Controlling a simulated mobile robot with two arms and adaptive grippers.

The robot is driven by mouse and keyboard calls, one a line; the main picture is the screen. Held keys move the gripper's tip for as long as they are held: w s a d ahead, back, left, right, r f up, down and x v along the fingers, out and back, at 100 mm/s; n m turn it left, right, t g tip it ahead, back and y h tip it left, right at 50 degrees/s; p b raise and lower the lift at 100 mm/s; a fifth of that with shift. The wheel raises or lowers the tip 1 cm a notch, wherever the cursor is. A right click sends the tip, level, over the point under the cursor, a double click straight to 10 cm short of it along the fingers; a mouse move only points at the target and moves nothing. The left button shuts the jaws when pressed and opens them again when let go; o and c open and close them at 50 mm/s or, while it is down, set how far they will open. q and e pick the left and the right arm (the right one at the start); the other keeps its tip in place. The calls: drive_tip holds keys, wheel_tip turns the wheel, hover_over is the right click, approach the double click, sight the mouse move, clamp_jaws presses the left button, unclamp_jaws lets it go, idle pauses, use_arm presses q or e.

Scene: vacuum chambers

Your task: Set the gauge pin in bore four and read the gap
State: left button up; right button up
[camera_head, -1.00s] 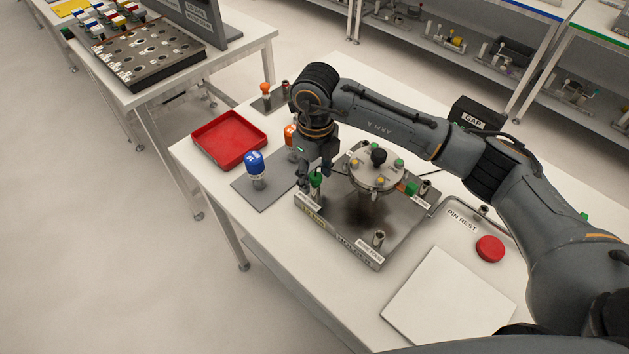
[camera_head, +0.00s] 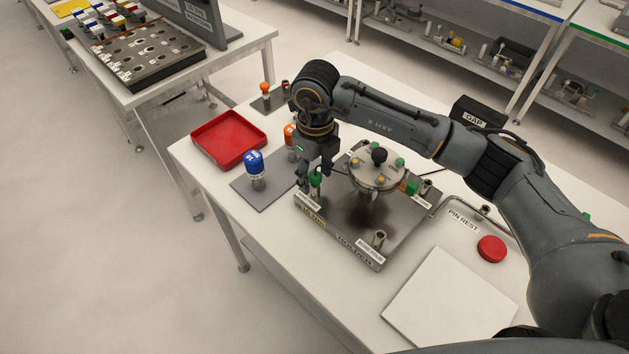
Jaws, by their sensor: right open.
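A metal holder plate (camera_head: 345,238) lies on the white table, with a round lidded chamber (camera_head: 377,172) raised over it. A green-topped pin (camera_head: 316,180) stands upright at the plate's left corner. My right gripper (camera_head: 314,186) points down right at this pin, jaws open around or beside its green top; I cannot tell if they touch. Another green piece (camera_head: 412,188) sits at the chamber's right side. A metal post (camera_head: 379,239) stands at the plate's near corner. A black box marked GAP (camera_head: 474,121) stands behind my arm; no reading shows. Bore numbers are too small to read. My left gripper is out of view.
A red tray (camera_head: 229,140) lies at the table's left. A blue-capped piece (camera_head: 255,163) and an orange-capped one (camera_head: 290,136) stand on a grey mat (camera_head: 262,196). A PIN REST area (camera_head: 462,219), a red button (camera_head: 491,249) and a blank white panel (camera_head: 450,300) are at right.

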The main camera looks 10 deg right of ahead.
sight(315, 175)
clamp_jaws()
idle(0.3)
drive_tip(key=shift+r, duration=0.1)
drive_tip(key=shift+r+p, duration=1.6)
drive_tip(key=shift+r, duration=1.35)
drive_tip(key=shift+r, duration=0.1)
wheel_tip(315, 175, up, 5)
drive_tip(key=shift+f+p, duration=0.15)
drive_tip(key=shift+p, duration=1)
drive_tip(key=shift+d, duration=0.1)
